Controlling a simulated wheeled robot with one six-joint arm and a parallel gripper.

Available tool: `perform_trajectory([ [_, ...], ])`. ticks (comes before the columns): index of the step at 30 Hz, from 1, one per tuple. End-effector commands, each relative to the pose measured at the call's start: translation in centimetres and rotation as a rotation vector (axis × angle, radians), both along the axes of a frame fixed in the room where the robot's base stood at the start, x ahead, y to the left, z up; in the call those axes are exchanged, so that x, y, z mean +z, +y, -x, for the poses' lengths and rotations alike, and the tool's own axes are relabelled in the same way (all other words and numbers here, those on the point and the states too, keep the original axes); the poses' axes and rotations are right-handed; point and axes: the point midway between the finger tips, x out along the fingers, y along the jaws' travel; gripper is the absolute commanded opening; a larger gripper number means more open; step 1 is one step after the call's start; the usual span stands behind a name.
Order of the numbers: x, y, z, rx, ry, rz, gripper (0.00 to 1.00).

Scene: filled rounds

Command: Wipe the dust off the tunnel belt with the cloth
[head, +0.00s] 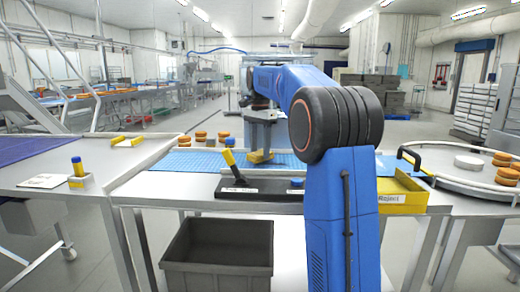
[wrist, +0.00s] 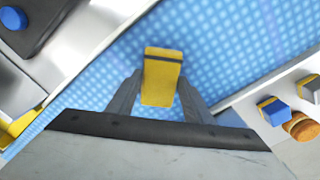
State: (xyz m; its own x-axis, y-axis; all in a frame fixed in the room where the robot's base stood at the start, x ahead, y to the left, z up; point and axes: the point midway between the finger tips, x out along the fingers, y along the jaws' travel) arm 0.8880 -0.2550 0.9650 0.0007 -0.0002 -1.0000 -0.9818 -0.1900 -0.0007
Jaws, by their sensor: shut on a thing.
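The tunnel belt (head: 195,160) is a blue surface with a lighter dotted pattern, running across the middle table. It fills much of the wrist view (wrist: 95,75). My gripper (wrist: 159,78) is over the belt, shut on a yellow block-like piece (wrist: 160,88) with a dark band, which I take for the cloth. In the head view the cloth (head: 260,157) is low at the belt, under my gripper (head: 260,148); I cannot tell whether it touches. I cannot tell dust from the belt's pale dots. My arm hides the belt's right part in the head view.
A black tray (head: 285,195) with a yellow-handled tool (head: 229,158) stands in front of the belt. A yellow Reject bin (head: 402,197) is right of it. Filled rounds (head: 184,140) stand behind the belt. A grey bin (head: 215,255) is below the front edge.

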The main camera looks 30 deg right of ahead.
Motion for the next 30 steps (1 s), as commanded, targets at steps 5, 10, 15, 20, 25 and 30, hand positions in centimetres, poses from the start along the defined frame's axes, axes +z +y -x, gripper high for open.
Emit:
perform_trajectory([
  [5,-0.2,0.0,0.0,0.0,0.0,0.0,0.28],
  [10,-0.5,0.0,0.0,0.0,0.0,0.0,0.28],
  [15,-0.7,0.0,0.0,0.0,0.0,0.0,0.28],
  [20,-1.0,0.0,0.0,0.0,0.0,0.0,0.28],
  [25,-1.3,0.0,0.0,0.0,0.0,0.0,0.28],
  [30,-1.5,0.0,0.0,0.0,0.0,0.0,0.28],
])
